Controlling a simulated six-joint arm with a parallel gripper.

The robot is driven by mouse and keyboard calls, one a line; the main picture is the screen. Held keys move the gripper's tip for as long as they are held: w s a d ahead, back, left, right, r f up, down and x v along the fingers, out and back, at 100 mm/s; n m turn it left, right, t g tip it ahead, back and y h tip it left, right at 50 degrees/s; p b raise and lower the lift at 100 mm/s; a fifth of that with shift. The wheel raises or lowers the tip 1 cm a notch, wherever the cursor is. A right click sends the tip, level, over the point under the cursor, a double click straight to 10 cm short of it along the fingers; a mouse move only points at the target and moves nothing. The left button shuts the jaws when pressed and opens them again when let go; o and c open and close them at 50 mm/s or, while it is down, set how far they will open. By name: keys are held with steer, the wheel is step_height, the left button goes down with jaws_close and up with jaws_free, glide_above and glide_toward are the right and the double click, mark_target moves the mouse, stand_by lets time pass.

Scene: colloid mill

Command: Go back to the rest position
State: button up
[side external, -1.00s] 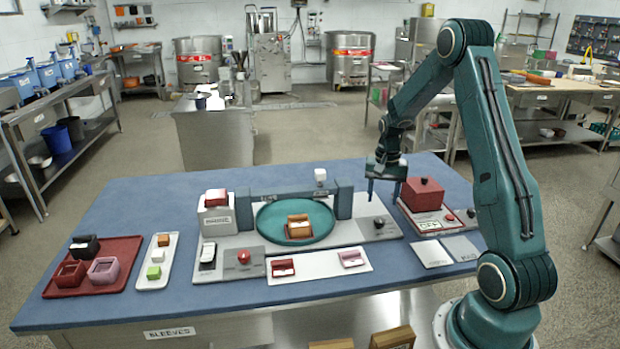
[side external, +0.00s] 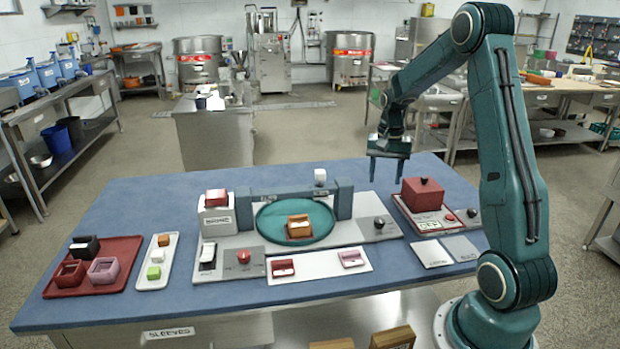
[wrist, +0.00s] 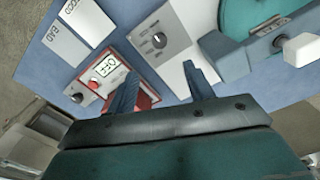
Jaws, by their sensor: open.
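My gripper (side external: 387,168) is open and empty, held in the air above the back right part of the blue table (side external: 130,220). In the wrist view its two fingers (wrist: 162,82) are spread apart with nothing between them. Below it to the right in the side view, a red box (side external: 423,194) with a small knob on top sits on a device whose display reads OFF (wrist: 104,66). To the left, an orange block with a white top (side external: 299,225) rests on the round teal plate (side external: 265,235).
A grey panel with a black knob (side external: 378,222) lies right of the plate. A red tray (side external: 60,290) and a white tray (side external: 158,262) hold pieces at left. Two labelled cards (side external: 432,252) lie at right.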

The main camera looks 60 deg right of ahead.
steer(key=s+a+r+n+t+h, duration=0.1)
steer(key=a+r+n, duration=0.2)
steer(key=a+r, duration=0.45)
steer(key=s+a+r+n+t, duration=0.1)
steer(key=a+r+n+t, duration=0.3)
steer(key=a, duration=0.7)
steer(key=s+a+r+n+y, duration=0.1)
steer(key=s+a+r+n, duration=0.2)
steer(key=s+a, duration=0.9)
steer(key=s+n, duration=0.1)
steer(key=n, duration=0.2)
steer(key=shift+a+r+n+t, duration=0.15)
steer(key=shift+r+n+t, duration=0.05)
steer(key=shift+n+t, duration=0.1)
steer(key=shift+w, duration=0.15)
